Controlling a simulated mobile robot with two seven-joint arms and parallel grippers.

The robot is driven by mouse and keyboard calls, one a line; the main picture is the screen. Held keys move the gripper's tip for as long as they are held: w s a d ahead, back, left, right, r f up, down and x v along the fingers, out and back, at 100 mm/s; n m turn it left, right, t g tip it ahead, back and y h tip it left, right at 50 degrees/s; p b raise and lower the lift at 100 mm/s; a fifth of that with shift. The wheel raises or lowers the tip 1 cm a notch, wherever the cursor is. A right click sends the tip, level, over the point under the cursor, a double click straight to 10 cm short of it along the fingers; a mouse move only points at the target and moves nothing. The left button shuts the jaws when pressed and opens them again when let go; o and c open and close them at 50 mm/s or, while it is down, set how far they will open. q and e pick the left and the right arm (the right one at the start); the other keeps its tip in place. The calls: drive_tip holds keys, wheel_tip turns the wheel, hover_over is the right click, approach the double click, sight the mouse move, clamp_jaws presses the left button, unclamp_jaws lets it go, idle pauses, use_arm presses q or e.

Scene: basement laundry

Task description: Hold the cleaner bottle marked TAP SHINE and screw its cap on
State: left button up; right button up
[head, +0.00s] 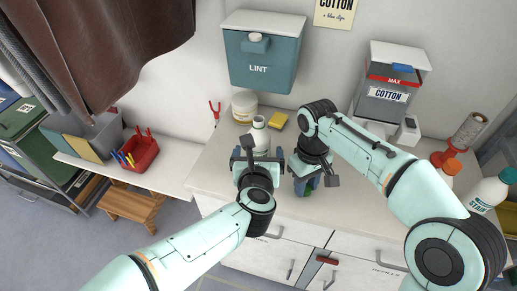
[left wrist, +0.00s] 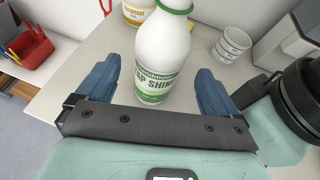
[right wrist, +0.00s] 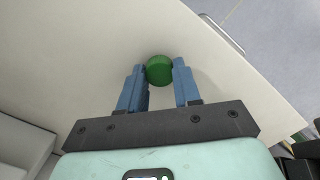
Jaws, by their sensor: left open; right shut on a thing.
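The white TAP SHINE bottle (head: 260,137) stands upright on the worktop, with its top uncapped. In the left wrist view the bottle (left wrist: 160,62) shows its green label and a green ring at the neck; its top is cut off there. My left gripper (head: 262,160) is open, with its blue fingers on either side of the bottle and gaps visible. My right gripper (head: 306,186) is shut on the green cap (right wrist: 159,70), to the right of the bottle and near the worktop's front edge. The cap is mostly hidden in the head view.
A tub (head: 244,106) and a yellow sponge (head: 278,120) are behind the bottle. A teal LINT box (head: 258,72) hangs on the wall above. More bottles, one marked STAIN (head: 487,192), stand at the right. A red caddy (head: 137,155) is on the left shelf.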

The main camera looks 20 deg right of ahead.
use_arm(q)
drive_tip(key=x, duration=0.5)
drive_tip(key=shift+f, duration=0.35)
use_arm(e)
drive_tip(key=shift+f, duration=0.15)
use_arm(q)
drive_tip(key=shift+r, duration=0.1)
drive_tip(key=c, duration=1.3)
